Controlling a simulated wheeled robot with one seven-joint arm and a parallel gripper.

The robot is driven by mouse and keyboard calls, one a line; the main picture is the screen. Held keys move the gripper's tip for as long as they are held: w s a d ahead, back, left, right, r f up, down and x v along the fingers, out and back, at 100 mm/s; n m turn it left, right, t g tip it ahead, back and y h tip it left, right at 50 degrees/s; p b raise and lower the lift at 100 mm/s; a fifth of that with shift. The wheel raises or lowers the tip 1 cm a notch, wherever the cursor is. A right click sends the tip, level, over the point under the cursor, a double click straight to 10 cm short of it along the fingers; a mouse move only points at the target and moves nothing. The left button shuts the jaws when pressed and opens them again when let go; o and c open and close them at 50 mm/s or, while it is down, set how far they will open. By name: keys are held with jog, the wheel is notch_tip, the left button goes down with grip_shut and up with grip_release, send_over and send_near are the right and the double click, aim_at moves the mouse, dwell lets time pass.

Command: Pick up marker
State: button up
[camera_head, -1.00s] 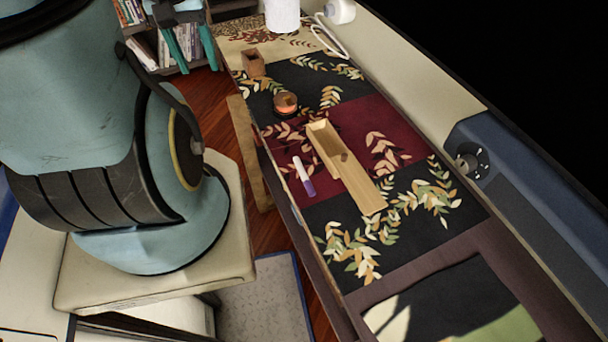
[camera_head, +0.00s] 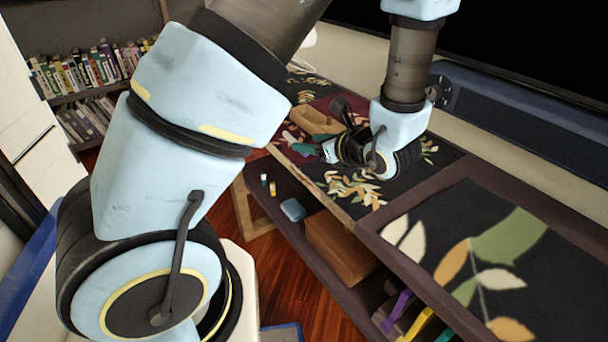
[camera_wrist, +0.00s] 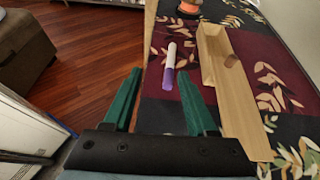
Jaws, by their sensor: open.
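The marker (camera_wrist: 169,66) is white with a purple end and lies on the patterned cloth in the wrist view. It lies left of the open wooden box (camera_wrist: 236,98), apart from it. My gripper (camera_wrist: 159,73) has two green fingers, open with nothing held. In the wrist picture the marker appears between and slightly beyond the fingertips; the height gap cannot be told. In the head view my gripper (camera_head: 304,148) is over the table near the wooden box (camera_head: 312,119), and I cannot make out the marker there.
An orange-topped round jar (camera_wrist: 190,7) stands beyond the marker. The table's left edge runs close to the marker, with wooden floor (camera_wrist: 95,45) beyond. A lower shelf holds a brown box (camera_head: 338,243) and a small blue item (camera_head: 292,209). A blue panel (camera_head: 500,110) lines the back.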

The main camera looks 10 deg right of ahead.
jog(key=shift+s+d+f+m+t+h, duration=0.2)
jog(key=shift+d+m, duration=0.1)
jog(key=shift+d, duration=0.15)
jog(key=shift+s+d+f+m+t+h, duration=0.1)
jog(key=shift+s+d+f+m+h, duration=0.1)
jog(key=shift+d+m, duration=0.15)
jog(key=shift+w+d+f, duration=0.1)
jog(key=shift+w+d, duration=0.05)
jog(key=shift+w, duration=0.05)
jog(key=x, duration=1)
jog(key=shift+p, duration=0.3)
grip_shut()
